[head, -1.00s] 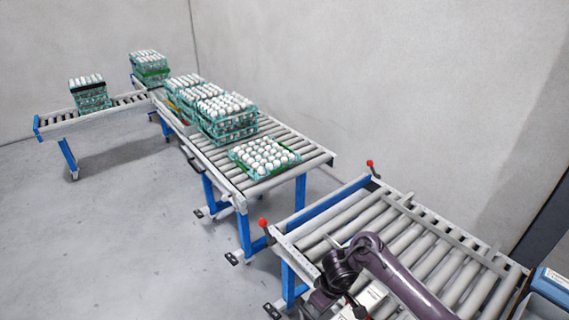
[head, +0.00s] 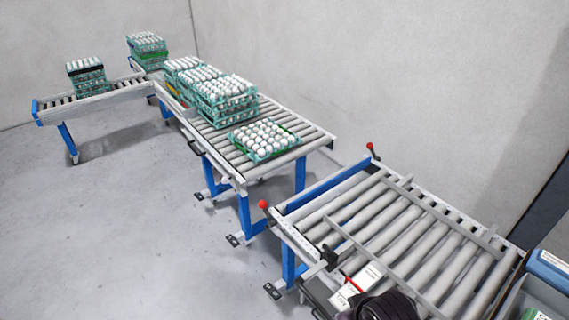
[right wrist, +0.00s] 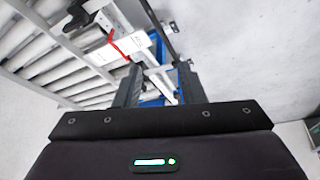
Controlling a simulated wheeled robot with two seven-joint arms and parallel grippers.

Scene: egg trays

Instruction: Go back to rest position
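My right arm shows in the head view only as a dark part at the bottom edge; its gripper fingers are out of that view. In the right wrist view the right gripper (right wrist: 160,90) has its two dark fingers apart, with nothing held between them. Beyond the fingers are a white box with a red strap (right wrist: 118,48) and a blue conveyor frame. My left gripper is not in view. A single teal tray of white eggs (head: 262,155) sits near the close end of the middle roller conveyor.
Stacked egg trays (head: 228,116) stand behind the single tray. More stacks stand on the far conveyor (head: 120,88). The near roller conveyor (head: 400,235) carries no trays. White boxes (head: 350,290) are at its front side, and a blue-edged container (head: 550,268) is at right.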

